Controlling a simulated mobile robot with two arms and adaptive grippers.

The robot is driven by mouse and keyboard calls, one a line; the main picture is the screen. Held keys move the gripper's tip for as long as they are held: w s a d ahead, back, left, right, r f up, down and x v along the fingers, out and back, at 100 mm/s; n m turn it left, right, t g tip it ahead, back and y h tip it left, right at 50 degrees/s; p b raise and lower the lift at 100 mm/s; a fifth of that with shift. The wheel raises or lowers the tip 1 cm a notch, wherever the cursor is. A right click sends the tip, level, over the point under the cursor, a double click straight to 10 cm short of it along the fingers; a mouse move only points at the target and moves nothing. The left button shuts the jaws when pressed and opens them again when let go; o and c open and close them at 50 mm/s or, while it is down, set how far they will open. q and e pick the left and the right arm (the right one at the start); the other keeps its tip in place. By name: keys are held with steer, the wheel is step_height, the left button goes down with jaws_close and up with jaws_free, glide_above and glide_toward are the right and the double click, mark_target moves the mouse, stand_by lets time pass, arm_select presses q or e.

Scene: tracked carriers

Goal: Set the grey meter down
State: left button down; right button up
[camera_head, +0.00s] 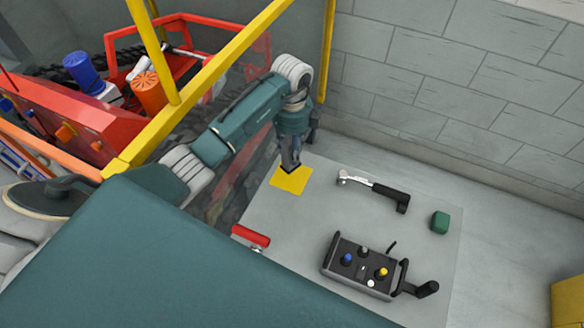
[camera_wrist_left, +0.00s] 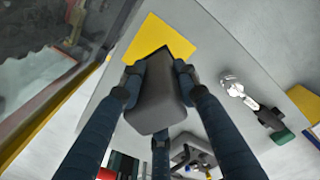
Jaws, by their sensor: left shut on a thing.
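My left gripper (camera_head: 291,158) points down over a yellow square (camera_head: 292,181) on the grey table top. In the left wrist view its fingers (camera_wrist_left: 157,80) are shut around the grey meter (camera_wrist_left: 156,98), a dark grey block. The yellow square (camera_wrist_left: 160,36) lies just beyond the meter in that view. In the head view the meter is mostly hidden by the gripper, its dark lower end at the square's upper part. I cannot tell whether it touches the surface. My right gripper is not in view.
On the grey table (camera_head: 318,235) lie a black-handled tool (camera_head: 376,189), a green block (camera_head: 440,222), a control box with knobs (camera_head: 361,268) and a red-handled thing (camera_head: 250,236). Yellow rails (camera_head: 200,87) and a red carrier (camera_head: 75,128) stand left. A block wall (camera_head: 455,85) rises behind.

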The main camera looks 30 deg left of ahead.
mark_target(286, 144)
arm_select(q)
steer(key=shift+s+d+f+b, duration=0.15)
steer(key=shift+f+b, duration=0.45)
steer(key=shift+f, duration=0.35)
step_height(286, 144, down, 4)
steer(key=b, duration=0.3)
steer(key=shift+r, duration=0.35)
steer(key=c, duration=1.3)
jaws_free()
step_height(286, 144, up, 12)
steer(key=p, duration=1)
